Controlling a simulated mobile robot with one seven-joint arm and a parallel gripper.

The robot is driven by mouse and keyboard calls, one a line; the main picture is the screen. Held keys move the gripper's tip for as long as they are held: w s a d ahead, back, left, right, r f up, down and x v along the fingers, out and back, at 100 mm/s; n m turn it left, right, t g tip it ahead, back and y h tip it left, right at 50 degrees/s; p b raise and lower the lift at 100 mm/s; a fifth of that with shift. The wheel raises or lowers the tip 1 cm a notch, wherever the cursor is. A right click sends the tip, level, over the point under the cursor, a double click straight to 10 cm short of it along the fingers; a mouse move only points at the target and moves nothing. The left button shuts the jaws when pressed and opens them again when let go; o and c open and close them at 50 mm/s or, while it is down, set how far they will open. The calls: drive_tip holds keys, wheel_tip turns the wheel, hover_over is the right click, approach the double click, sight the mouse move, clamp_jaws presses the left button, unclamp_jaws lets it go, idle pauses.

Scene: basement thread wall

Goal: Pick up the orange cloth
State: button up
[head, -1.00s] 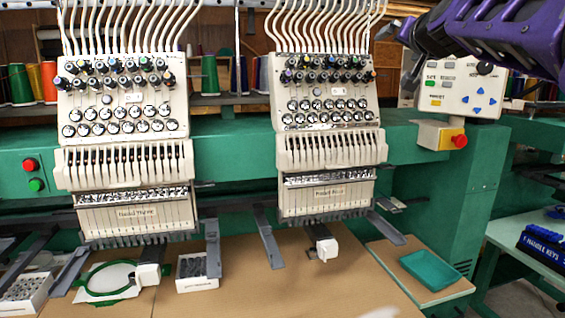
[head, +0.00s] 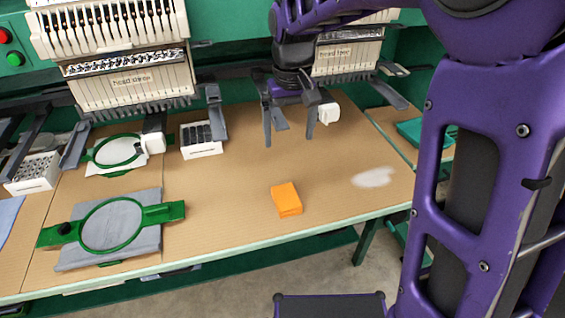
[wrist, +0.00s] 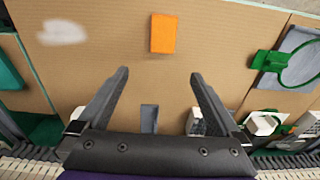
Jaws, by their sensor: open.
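The orange cloth (head: 286,199) is a small folded rectangular block lying flat on the tan table, right of centre in the head view. It also shows at the top middle of the wrist view (wrist: 163,33), ahead of the fingertips and between their lines. My gripper (head: 289,143) hangs above the table in the head view, behind the cloth and apart from it. Its two dark fingers are spread wide with nothing between them, as the wrist view (wrist: 159,73) also shows.
A white patch (head: 373,177) lies right of the cloth. A green hoop on grey fabric (head: 110,226) lies left, with a white box of dark spools (head: 202,139) behind. Embroidery heads (head: 125,65) line the back. A teal tray (head: 412,131) stands at right. Table around the cloth is clear.

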drive_tip(key=s+f, duration=0.1)
drive_tip(key=f, duration=0.1)
drive_tip(key=b, duration=0.2)
hover_over(286, 196)
drive_tip(key=shift+g, duration=0.3)
drive_tip(key=f, duration=1)
drive_tip(key=shift+d+f, duration=0.2)
drive_tip(key=shift+f, duration=0.1)
drive_tip(key=shift+a+f+b, duration=0.15)
drive_tip(key=shift+f+b, duration=0.25)
drive_tip(key=shift+f, duration=2.45)
drive_tip(key=c, duration=1.3)
